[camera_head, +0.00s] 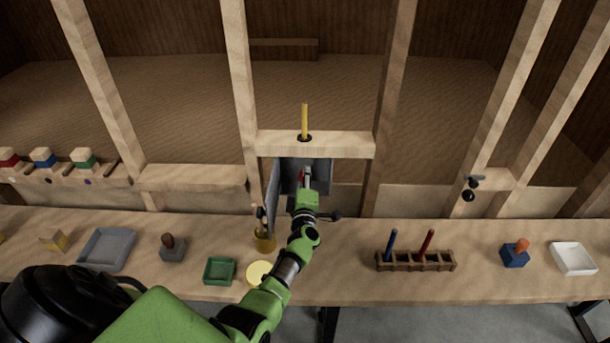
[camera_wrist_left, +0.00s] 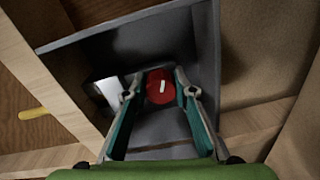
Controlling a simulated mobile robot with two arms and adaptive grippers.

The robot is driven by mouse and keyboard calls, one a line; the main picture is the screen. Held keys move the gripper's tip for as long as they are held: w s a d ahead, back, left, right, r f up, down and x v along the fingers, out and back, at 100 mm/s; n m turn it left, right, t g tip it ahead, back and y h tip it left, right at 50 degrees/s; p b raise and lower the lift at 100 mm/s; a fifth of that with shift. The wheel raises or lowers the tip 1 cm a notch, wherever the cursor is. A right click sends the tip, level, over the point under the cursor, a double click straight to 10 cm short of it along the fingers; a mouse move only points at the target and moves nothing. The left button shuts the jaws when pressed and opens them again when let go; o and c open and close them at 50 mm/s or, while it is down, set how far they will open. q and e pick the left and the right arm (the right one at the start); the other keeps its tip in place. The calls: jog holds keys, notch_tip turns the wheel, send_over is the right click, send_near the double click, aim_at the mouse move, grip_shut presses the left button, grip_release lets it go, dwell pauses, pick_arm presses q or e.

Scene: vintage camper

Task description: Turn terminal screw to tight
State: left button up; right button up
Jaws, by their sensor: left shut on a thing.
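The terminal screw is a red round knob (camera_wrist_left: 155,96) with a short white mark, inside an open grey box (camera_wrist_left: 165,45). The mark stands close to upright in the left wrist view. My left gripper (camera_head: 306,178) reaches into the grey box (camera_head: 321,176) in the head view. Its two fingers (camera_wrist_left: 158,90) are closed on the sides of the red knob. In the head view only a sliver of red shows (camera_head: 301,175); the gripper hides the rest. My right gripper is not in view.
An open grey door (camera_head: 272,197) stands left of my arm, close to it. A yellow rod (camera_head: 304,120) rises from the crossbeam above. Wooden posts flank the box.

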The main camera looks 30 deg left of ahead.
pick_arm(q)
jog(key=shift+f+m, duration=0.1)
jog(key=shift+m, duration=0.8)
jog(key=o, duration=1.1)
jog(key=shift+v, duration=4)
jog(key=shift+d, duration=0.1)
